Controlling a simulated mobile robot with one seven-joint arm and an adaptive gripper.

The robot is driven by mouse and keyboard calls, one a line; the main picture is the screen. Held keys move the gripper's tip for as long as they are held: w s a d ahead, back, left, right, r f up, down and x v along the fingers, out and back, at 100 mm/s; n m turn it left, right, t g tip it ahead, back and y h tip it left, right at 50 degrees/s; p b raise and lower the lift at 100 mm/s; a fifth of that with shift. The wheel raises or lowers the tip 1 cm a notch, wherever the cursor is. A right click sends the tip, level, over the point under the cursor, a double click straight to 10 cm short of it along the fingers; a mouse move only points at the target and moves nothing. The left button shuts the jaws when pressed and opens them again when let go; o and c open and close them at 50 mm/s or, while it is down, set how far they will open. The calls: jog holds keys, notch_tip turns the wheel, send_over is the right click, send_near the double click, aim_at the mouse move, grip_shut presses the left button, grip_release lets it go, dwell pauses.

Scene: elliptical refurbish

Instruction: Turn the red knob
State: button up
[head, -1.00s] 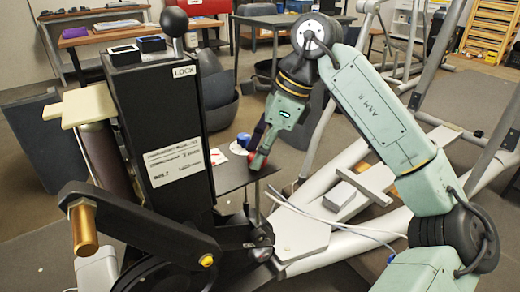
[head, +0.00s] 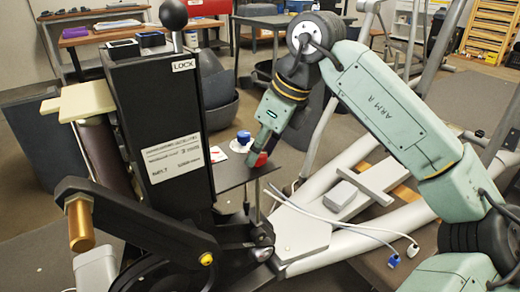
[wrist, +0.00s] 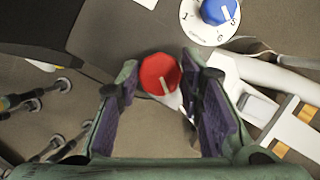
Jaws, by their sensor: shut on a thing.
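The red knob (wrist: 160,73) is faceted, with a white pointer line running down and slightly right in the wrist view. It lies between the purple-padded fingertips of my gripper (wrist: 157,86), which is shut on it. Most of any dial plate under it is hidden; a small white patch shows at its lower right. In the head view, my gripper (head: 262,150) reaches down to the dark tabletop, and the red knob (head: 257,159) shows at its tip. A blue knob (wrist: 219,11) on a white numbered dial is nearby, clear of my fingers.
The blue knob also shows in the head view (head: 243,138). A black machine column (head: 160,125) with a "LOCK" label and ball-topped lever stands close on the left. Pale frame beams (head: 300,235) and loose cables (head: 340,222) lie in front and right.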

jog(key=shift+s+m+t+h+b, duration=0.1)
jog(key=shift+m+t+h+b, duration=0.25)
jog(key=shift+m, duration=0.75)
jog(key=shift+m+t+h+b, duration=0.25)
jog(key=shift+m+t, duration=0.1)
jog(key=shift+m, duration=0.75)
jog(key=o, duration=1.1)
jog(key=shift+o, duration=0.2)
jog(key=shift+r, duration=0.1)
jog(key=v, duration=1.1)
jog(key=shift+s+r, duration=0.2)
jog(key=shift+r, duration=0.15)
jog(key=shift+d, duration=0.15)
